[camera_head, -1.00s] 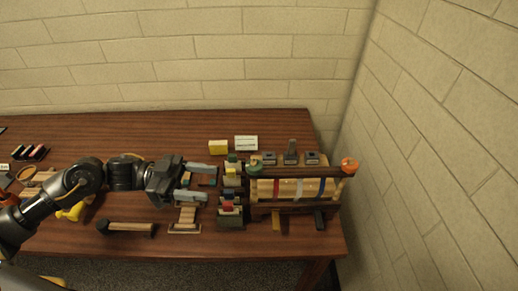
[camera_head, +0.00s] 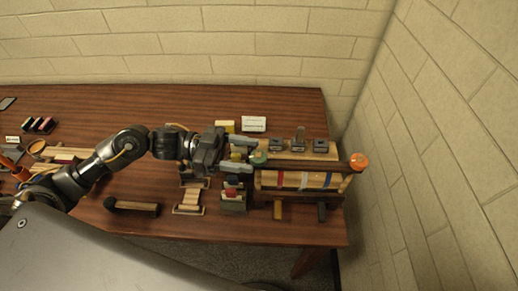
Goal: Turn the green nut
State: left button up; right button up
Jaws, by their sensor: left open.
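The green nut (camera_head: 259,157) sits at the left end of the dark upper bar of a wooden press (camera_head: 300,194). An orange nut (camera_head: 358,161) sits at the bar's right end. My left gripper (camera_head: 253,155) reaches in from the left, pointing right. Its two fingers are spread, one on the far side and one on the near side of the green nut. The nut shows at the fingertips; I cannot tell whether either finger touches it. My right gripper is not in view.
Behind the press stand several dark grey blocks (camera_head: 299,139) and a white card (camera_head: 253,124). A black-ended wooden tool (camera_head: 131,206) lies at the front. Brick walls close the back and right. Bare wood (camera_head: 245,229) is free at the front.

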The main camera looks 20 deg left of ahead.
aim_at(258, 155)
pick_arm(q)
jog(key=shift+w+d+r+p, duration=0.1)
jog(key=shift+d+p, duration=0.1)
jog(key=shift+d, duration=0.45)
jog(key=shift+d+r+p, duration=0.1)
jog(key=shift+d+p, duration=0.05)
jog(key=shift+d, duration=0.45)
jog(key=shift+d+f, duration=0.15)
jog(key=shift+d, duration=0.4)
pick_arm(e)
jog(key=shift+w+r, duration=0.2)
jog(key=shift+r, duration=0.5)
pick_arm(q)
jog(key=c, duration=1)
jog(key=shift+o, duration=0.2)
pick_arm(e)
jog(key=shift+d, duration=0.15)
